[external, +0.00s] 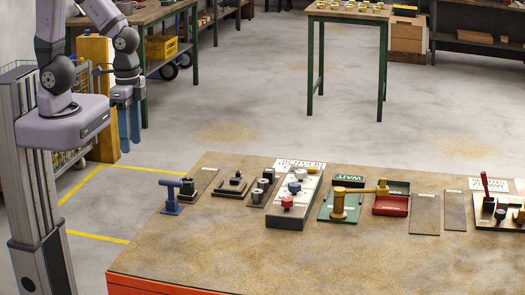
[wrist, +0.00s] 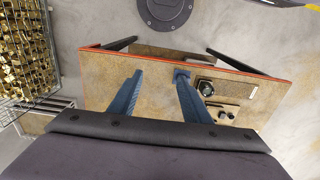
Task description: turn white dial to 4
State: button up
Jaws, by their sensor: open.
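The white dial (external: 300,174) sits at the far end of a light grey panel (external: 272,213) on the bench. A blue dial (external: 294,187) and a red dial (external: 287,201) sit in front of it on the same panel. The dial markings are too small to read. My gripper (external: 129,122) hangs open and empty, fingers down, well left of the panel. In the wrist view its two blue fingers (wrist: 158,80) are apart with only bench top between them. I cannot make out the white dial in the wrist view.
The bench top (external: 230,245) is clear in front. A blue stand (external: 171,197) and dark fixtures (external: 235,184) stand left of the panel. A yellow-brown swing arm (external: 340,200) on a green base and a red tray (external: 391,203) stand to its right.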

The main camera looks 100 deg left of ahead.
jog(key=w+a+f+n+t+h+b, duration=0.1)
jog(key=w+f+n+t+h+b, duration=0.2)
jog(key=w+f+n+b, duration=0.35)
jog(key=w+a+f+n+t+h+b, duration=0.15)
jog(key=w+f+n+b, duration=0.25)
jog(key=w+n+b, duration=0.55)
jog(key=n+t+y+b, duration=0.4)
jog(key=n+t+b, duration=0.45)
jog(key=n, duration=1.15)
send_near(299, 171)
jog(key=shift+w+d+f+p, duration=0.35)
jog(key=shift+w+f+p, duration=0.05)
jog(key=shift+w+f, duration=0.15)
jog(key=shift+t+y, duration=0.25)
jog(key=shift+t, duration=0.05)
jog(key=shift+p+x, duration=1)
jog(key=shift+x, duration=2.6)
jog(key=shift+a, duration=0.2)
jog(key=shift+c, duration=0.6)
jog(key=c, duration=0.9)
